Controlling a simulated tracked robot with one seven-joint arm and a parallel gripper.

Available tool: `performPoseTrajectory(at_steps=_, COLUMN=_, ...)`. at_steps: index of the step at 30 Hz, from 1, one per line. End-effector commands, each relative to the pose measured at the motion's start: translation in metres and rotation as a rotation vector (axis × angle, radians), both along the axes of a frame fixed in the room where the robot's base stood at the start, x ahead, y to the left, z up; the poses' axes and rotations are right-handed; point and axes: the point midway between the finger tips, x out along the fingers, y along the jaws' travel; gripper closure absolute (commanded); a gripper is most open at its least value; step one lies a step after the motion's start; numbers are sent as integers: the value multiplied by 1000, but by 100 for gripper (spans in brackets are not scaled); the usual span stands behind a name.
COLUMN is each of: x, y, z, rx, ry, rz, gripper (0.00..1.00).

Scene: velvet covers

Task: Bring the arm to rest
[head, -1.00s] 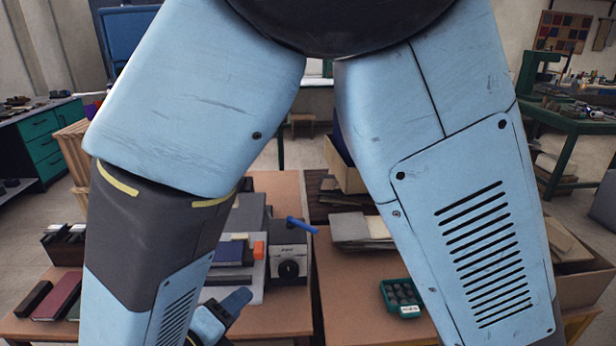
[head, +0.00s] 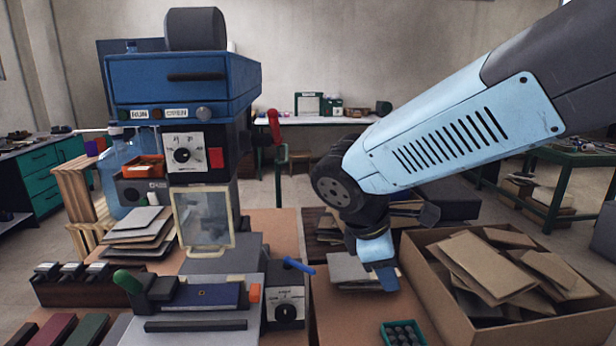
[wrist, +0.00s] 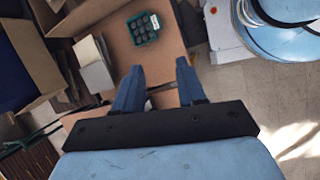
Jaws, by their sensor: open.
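My gripper (wrist: 160,84) is open and empty in the wrist view, its two blue fingers apart over the brown bench top. In the head view my gripper (head: 384,268) hangs at the end of my folded arm, over or beside a stack of grey and tan boards (head: 350,268). I cannot tell how high above the stack it is. My arm comes in from the upper right of the head view, with its elbow out of the picture.
A blue press (head: 180,85) stands at the left. An open cardboard box (head: 470,325) of tan covers is right of my gripper. A green tray of dark round pieces (head: 403,333) lies at the front; it also shows in the wrist view (wrist: 143,28).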

Motion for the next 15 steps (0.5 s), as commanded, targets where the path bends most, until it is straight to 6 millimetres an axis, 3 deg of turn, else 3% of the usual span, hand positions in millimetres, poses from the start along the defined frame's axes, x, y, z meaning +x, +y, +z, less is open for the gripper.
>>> performPoseTrajectory(at_steps=6, x=-8, y=-41, z=24, rx=262, ry=-172, rz=-439, gripper=60)
performPoseTrajectory(at_steps=15, x=-23, y=-82, z=59, rx=610, ry=-410, rz=-994, gripper=60)
